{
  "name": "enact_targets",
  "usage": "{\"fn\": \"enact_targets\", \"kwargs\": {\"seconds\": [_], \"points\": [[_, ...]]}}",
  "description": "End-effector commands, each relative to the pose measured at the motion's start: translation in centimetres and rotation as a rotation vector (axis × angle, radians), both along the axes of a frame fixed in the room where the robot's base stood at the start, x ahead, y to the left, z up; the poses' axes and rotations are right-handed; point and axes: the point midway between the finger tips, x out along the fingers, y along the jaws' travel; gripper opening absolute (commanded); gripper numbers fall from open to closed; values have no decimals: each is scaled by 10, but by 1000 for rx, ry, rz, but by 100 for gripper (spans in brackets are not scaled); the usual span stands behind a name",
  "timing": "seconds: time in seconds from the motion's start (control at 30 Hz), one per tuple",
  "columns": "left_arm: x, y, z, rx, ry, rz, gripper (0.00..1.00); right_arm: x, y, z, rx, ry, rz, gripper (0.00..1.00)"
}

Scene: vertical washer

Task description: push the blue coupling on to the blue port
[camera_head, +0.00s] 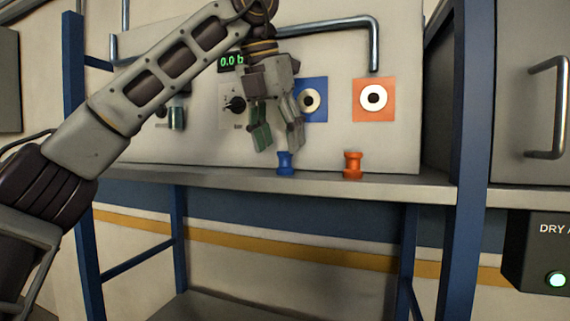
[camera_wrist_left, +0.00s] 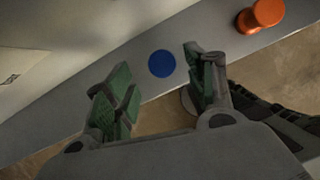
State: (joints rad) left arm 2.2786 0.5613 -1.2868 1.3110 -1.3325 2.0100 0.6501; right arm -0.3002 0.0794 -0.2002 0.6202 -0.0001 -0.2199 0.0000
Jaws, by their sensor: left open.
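The blue coupling (camera_head: 285,163) stands upright on the shelf, below the blue port. In the left wrist view it is a blue disc (camera_wrist_left: 162,63) seen from above, beyond and between the fingertips. The blue port (camera_head: 310,99) is a white ring with a dark centre on a blue square plate, partly hidden by my left gripper. My left gripper (camera_head: 277,142) points down above the coupling, slightly to its left in the head view. It is open and empty, and its fingers (camera_wrist_left: 152,82) show in the left wrist view. My right gripper is out of view.
An orange coupling (camera_head: 353,165) stands on the shelf (camera_head: 220,180) to the right, below an orange port (camera_head: 374,98). A black knob (camera_head: 235,104) and a green display are left of the gripper. Blue posts (camera_head: 470,130) flank the shelf.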

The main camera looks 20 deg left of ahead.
Motion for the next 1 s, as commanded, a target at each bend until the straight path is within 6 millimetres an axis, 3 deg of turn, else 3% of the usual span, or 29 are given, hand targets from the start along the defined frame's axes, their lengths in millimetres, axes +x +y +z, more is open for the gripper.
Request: {"fn": "enact_targets", "kwargs": {"seconds": [0.6, 1.0], "points": [[18, -8, -34, 0, 1, 0, 55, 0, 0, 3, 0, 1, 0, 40], [19, -8, -38, -1, -1, 2, 55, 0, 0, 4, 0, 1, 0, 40]]}}
